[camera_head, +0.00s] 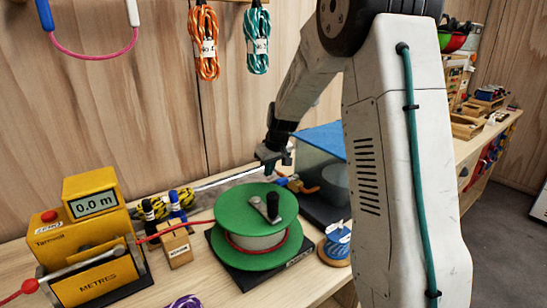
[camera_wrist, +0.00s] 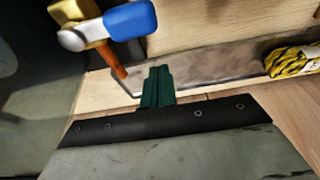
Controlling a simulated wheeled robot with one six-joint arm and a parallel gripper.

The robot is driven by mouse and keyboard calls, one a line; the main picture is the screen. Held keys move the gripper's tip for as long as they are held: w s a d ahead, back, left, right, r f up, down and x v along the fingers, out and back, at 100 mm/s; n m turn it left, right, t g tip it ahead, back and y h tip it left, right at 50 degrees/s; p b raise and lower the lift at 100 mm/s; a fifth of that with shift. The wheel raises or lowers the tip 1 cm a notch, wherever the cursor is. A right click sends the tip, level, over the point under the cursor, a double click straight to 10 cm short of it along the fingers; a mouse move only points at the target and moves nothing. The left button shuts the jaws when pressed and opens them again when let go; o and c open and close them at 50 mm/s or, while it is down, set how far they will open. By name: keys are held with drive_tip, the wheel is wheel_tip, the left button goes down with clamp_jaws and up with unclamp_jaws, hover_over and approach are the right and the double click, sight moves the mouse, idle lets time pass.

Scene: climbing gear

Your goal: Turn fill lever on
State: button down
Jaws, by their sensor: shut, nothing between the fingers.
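The fill lever shows in the wrist view as a blue handle (camera_wrist: 130,20) with a pale hub, on a brass valve (camera_wrist: 75,12) at the upper left. An orange-brown spout (camera_wrist: 114,62) points down below it. In the head view the small blue lever (camera_head: 281,181) and the orange-brown valve (camera_head: 305,188) sit at the left side of a clear tank (camera_head: 315,160) with a blue top. My gripper (camera_head: 272,158) is shut and empty, above and slightly left of the lever. In the wrist view its closed green fingers (camera_wrist: 157,85) appear below the blue handle, apart from it.
A green reel (camera_head: 250,208) with a crank stands in front of the valve. A yellow meter (camera_head: 90,210) reading 0.0 m is at the left. Rope coils (camera_head: 204,45) hang on the wooden wall. A yellow-black rope bundle (camera_wrist: 292,60) lies at the right in the wrist view.

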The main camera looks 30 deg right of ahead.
sight(288, 179)
drive_tip(key=shift+s+d+r, duration=0.1)
drive_tip(key=shift+s, duration=0.95)
drive_tip(key=shift+s+r, duration=0.1)
drive_tip(key=shift+s, duration=0.9)
drive_tip(key=shift+s+n, duration=0.15)
drive_tip(key=shift+n, duration=0.15)
